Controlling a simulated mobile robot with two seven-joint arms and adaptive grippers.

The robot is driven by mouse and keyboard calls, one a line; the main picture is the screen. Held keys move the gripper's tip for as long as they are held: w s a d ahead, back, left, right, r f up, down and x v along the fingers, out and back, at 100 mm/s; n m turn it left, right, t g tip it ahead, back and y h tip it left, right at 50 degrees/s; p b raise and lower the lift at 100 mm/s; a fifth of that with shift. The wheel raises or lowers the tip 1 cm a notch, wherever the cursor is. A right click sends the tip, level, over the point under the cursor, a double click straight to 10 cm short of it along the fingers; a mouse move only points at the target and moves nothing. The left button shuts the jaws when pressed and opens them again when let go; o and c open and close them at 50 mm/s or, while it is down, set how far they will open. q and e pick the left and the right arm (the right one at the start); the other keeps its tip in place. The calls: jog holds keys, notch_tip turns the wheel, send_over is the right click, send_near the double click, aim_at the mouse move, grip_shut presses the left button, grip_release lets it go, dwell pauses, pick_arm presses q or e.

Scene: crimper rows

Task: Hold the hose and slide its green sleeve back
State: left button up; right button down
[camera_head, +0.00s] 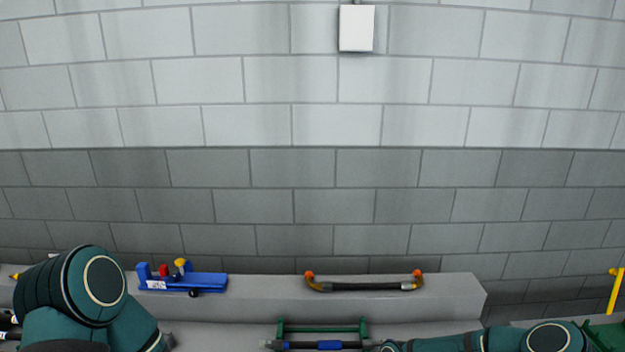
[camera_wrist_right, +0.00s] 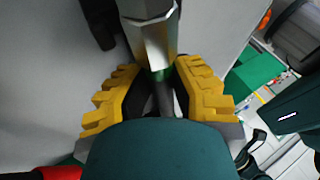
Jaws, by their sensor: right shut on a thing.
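In the right wrist view the yellow fingers of my right gripper (camera_wrist_right: 160,85) are closed around a slim tube, which I take to be the hose (camera_wrist_right: 166,98). A dark green band, likely the green sleeve (camera_wrist_right: 158,75), shows between the fingertips. A silver hex-sided metal fitting (camera_wrist_right: 150,35) extends beyond it toward the top. The palm hides the rest of the hose. In the head view my right arm lies along the bottom edge and its gripper cannot be made out. My left arm shows at the lower left; its gripper is not in view.
A grey ledge (camera_head: 460,291) holds a blue tool (camera_head: 210,281) and a black hose with orange ends (camera_head: 365,286). Below it, a green rack (camera_head: 322,328) stands by a bar with a blue middle (camera_head: 328,345). A yellow post (camera_head: 615,292) stands at the right. A block wall rises behind.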

pick_arm(q)
jog(key=shift+f+b, duration=0.55)
pick_arm(e)
jog(key=shift+s+f, duration=0.2)
jog(key=shift+f, duration=0.25)
dwell(0.6)
jog(key=c, duration=1.1)
grip_release()
jog(key=o, duration=0.4)
jog(key=shift+w+d, duration=0.1)
jog(key=shift+w, duration=0.05)
jog(key=shift+c, duration=0.2)
jog(key=o, duration=0.7)
jog(key=shift+r, duration=0.1)
jog(key=shift+c, duration=0.2)
jog(key=v, duration=1.2)
